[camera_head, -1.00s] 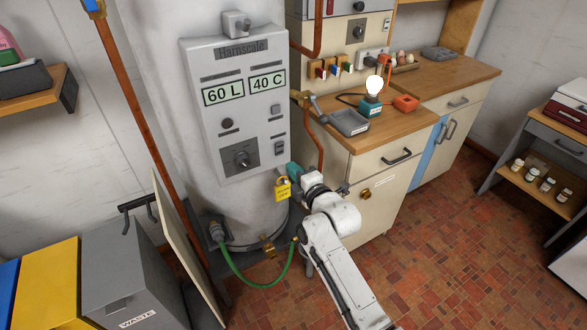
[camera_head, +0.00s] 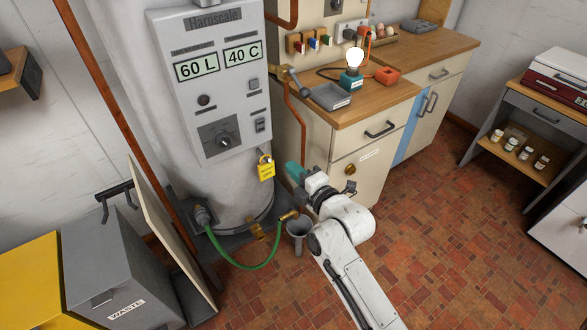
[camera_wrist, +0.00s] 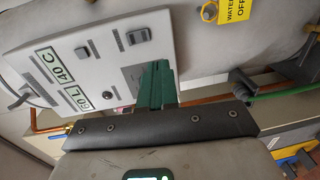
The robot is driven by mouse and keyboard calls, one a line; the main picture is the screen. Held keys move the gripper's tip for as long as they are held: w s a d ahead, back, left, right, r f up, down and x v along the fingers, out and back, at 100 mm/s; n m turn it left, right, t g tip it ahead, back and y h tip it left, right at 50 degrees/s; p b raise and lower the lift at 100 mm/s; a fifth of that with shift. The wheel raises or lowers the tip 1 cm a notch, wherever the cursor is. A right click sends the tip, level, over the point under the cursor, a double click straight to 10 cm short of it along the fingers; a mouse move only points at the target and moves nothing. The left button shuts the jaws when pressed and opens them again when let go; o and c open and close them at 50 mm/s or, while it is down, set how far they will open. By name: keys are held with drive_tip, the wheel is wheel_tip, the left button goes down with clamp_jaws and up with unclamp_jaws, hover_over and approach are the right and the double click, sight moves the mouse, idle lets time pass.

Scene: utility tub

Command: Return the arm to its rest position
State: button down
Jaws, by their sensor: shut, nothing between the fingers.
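My white arm reaches in from the bottom of the head view, in front of the boiler (camera_head: 165,130). My gripper (camera_head: 291,172) has teal fingers and is at the arm's far end, to the right of the yellow padlock tag (camera_head: 266,171), with a small gap in the picture. In the wrist view my gripper's fingers (camera_wrist: 157,80) are together and empty, in front of the boiler's grey control panel (camera_wrist: 90,65). The yellow tag also shows in the wrist view (camera_wrist: 235,8) at the top right, apart from the fingers.
A wooden-topped cabinet (camera_head: 375,100) with a lamp (camera_head: 352,75) stands close beyond my gripper. A grey waste bin (camera_head: 120,265) stands left. The tiled floor (camera_head: 440,225) at right is open.

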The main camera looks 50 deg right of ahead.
idle(0.4)
drive_tip(key=s+a+f+m+g+y, duration=0.3)
drive_tip(key=s+a+f+m+g, duration=0.1)
drive_tip(key=a+f, duration=0.3)
drive_tip(key=s+a+f+m+g, duration=0.1)
drive_tip(key=s+a+m+g, duration=0.1)
drive_tip(key=s, duration=0.5)
drive_tip(key=s+a+f+m+g+y, duration=0.1)
drive_tip(key=s+a+f+m+g, duration=0.1)
drive_tip(key=s+m+g, duration=0.3)
drive_tip(key=s+a+f+m+g, duration=0.1)
drive_tip(key=s+a+m+g, duration=0.2)
drive_tip(key=s, duration=0.6)
drive_tip(key=shift+s+f+m+g, duration=0.25)
drive_tip(key=shift+f+m+g, duration=0.1)
drive_tip(key=shift+m+g, duration=0.3)
